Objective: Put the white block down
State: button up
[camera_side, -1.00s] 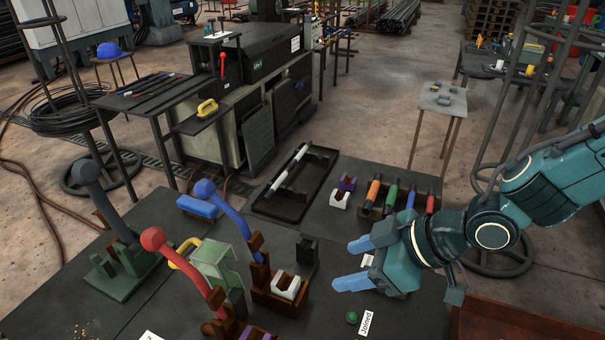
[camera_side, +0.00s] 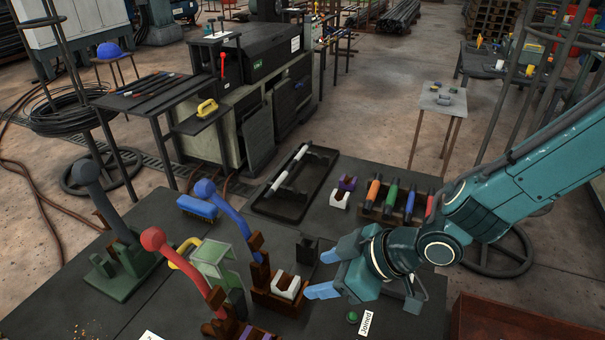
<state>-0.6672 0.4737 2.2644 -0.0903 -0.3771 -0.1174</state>
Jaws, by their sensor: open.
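One white U-shaped block (camera_side: 287,286) sits in a brown wooden holder (camera_side: 263,297) at the foot of the blue-knobbed lever (camera_side: 232,212). A second white block (camera_side: 340,199) stands on the table farther back, beside a purple block (camera_side: 347,183). My gripper (camera_side: 316,275) has light blue fingers spread apart and points left. Its near fingertip is close to the right side of the white block in the holder; I cannot tell whether they touch. Nothing shows between the fingers.
A small black block (camera_side: 307,250) stands just behind the holder, close to my far finger. A red-knobbed lever (camera_side: 180,262) is at the front left. A rack with coloured handles (camera_side: 392,203) and a black tray (camera_side: 266,206) lie behind. A green button (camera_side: 352,317) is at the front.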

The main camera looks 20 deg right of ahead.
aim_at(292, 283)
jog(key=shift+x, duration=1.3)
jog(key=shift+w+f, duration=0.1)
jog(key=shift+x, duration=2.45)
grip_shut()
jog(key=shift+a, duration=0.1)
notch_tip(292, 283, up, 20)
